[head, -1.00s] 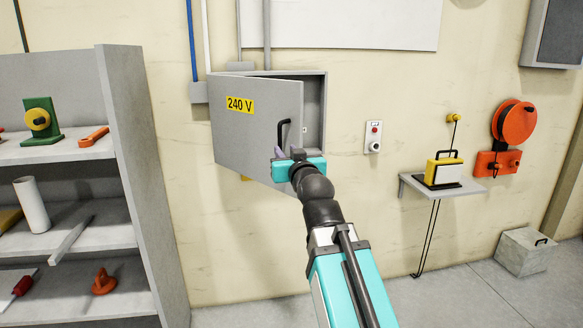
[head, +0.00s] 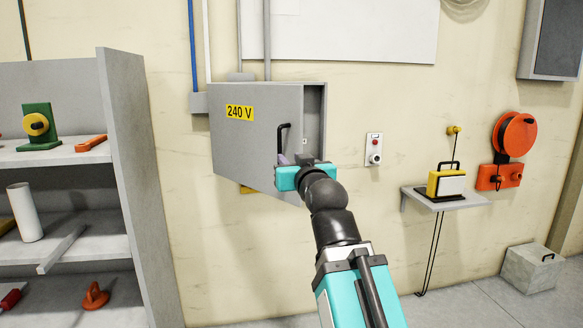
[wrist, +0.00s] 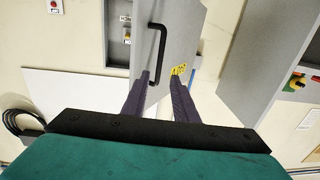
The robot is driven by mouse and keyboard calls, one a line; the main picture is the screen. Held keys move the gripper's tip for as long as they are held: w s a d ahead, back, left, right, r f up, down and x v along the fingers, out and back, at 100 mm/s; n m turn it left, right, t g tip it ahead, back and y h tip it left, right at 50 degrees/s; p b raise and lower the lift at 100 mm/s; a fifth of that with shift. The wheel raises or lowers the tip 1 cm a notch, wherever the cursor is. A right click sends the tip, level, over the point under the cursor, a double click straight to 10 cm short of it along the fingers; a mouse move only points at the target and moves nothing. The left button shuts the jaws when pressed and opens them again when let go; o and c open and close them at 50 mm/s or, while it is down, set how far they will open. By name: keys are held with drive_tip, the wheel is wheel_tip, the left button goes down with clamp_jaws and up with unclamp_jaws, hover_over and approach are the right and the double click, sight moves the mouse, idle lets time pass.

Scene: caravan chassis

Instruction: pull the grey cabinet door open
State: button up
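The grey cabinet door (head: 245,150) with its yellow 240 V label stands ajar on the wall cabinet (head: 315,120). The inside shows along its right side. The door (wrist: 182,30) and its black bar handle (wrist: 159,50) also show in the wrist view. In the head view the handle (head: 283,135) is just above my gripper (head: 284,160), which partly hides the door's lower right part. In the wrist view my gripper's (wrist: 160,76) fingers are apart, with the handle's near end between their tips. I cannot tell whether they touch it.
A grey shelving unit (head: 127,150) with tools stands at the left. To the right are a switch box (head: 374,149), a small shelf (head: 455,201) with a yellow device, an orange reel (head: 514,134) and a grey box (head: 531,268) on the floor.

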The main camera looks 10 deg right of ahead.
idle(0.3)
drive_tip(key=shift+f, duration=0.1)
drive_tip(key=c, duration=0.6)
drive_tip(key=shift+w+f, duration=0.1)
drive_tip(key=shift+f, duration=0.25)
clamp_jaws()
drive_tip(key=w+f+g, duration=0.2)
drive_tip(key=f, duration=0.6)
drive_tip(key=w+f+g, duration=0.1)
drive_tip(key=w+f, duration=0.1)
drive_tip(key=f, duration=0.5)
drive_tip(key=s+f+g, duration=0.3)
drive_tip(key=f+g, duration=0.1)
drive_tip(key=f, duration=1.5)
drive_tip(key=s+f+g, duration=0.4)
drive_tip(key=f, duration=1.6)
drive_tip(key=s+f+g+h, duration=0.1)
drive_tip(key=s+f+g, duration=0.8)
drive_tip(key=s+f, duration=1.9)
drive_tip(key=s+d+f+g, duration=0.1)
drive_tip(key=s+f+g, duration=0.2)
drive_tip(key=s, duration=0.9)
wheel_tip(320, 180, down, 3)
drive_tip(key=shift+f+m, duration=0.1)
drive_tip(key=shift+m, duration=0.2)
